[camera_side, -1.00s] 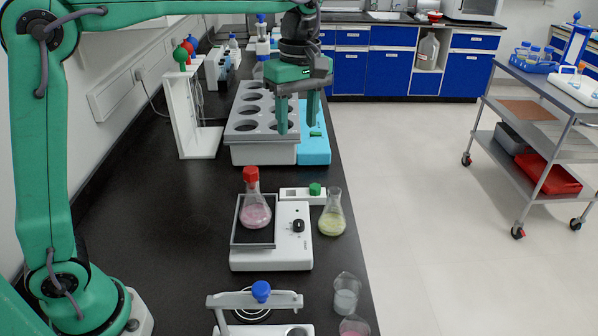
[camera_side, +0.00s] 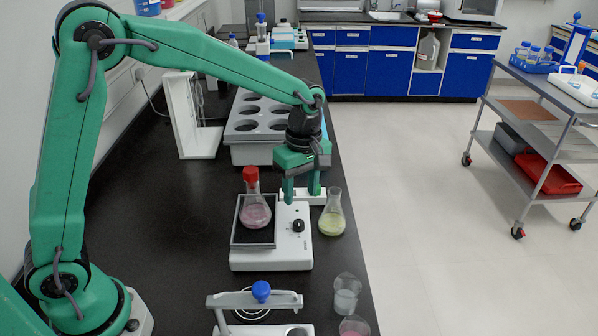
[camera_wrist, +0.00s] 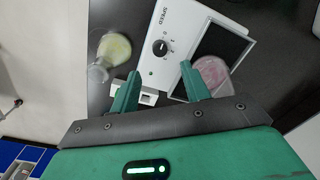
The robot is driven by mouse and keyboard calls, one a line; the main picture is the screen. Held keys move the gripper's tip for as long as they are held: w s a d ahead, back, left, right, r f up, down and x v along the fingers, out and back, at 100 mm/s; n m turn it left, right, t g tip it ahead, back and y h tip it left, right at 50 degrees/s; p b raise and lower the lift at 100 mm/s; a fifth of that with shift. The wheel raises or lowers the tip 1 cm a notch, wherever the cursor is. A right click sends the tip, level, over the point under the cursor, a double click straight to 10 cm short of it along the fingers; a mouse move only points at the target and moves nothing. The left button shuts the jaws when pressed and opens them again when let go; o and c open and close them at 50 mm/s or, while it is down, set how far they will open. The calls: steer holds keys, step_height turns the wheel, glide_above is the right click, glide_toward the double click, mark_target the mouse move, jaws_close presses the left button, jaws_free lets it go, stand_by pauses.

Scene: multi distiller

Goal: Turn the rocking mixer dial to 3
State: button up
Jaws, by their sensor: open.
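The rocking mixer (camera_side: 268,260) is a white box with a black tray on its left. Its black dial (camera_side: 298,226) is on the right part of the top. In the wrist view the dial (camera_wrist: 160,47) lies beside the word SPEED; its pointer setting is too small to read surely. My gripper (camera_side: 302,194) points down above the mixer's far edge, behind the dial in the side view. In the wrist view its two fingers are spread and empty, with the dial ahead of the gap between them. The gripper is apart from the dial.
A red-capped flask (camera_side: 255,212) of pink liquid stands on the mixer's tray. A flask of yellow liquid (camera_side: 332,220) stands close right. A small white device (camera_side: 317,198) is partly hidden behind my gripper. Beakers (camera_side: 346,298) and a grey holed rack (camera_side: 262,153) are nearby.

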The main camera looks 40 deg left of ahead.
mark_target(299, 222)
steer(key=shift+f, duration=0.35)
steer(key=shift+f, duration=0.1)
steer(key=shift+s+f, duration=0.2)
steer(key=shift+f, duration=3.6)
steer(key=c, duration=1)
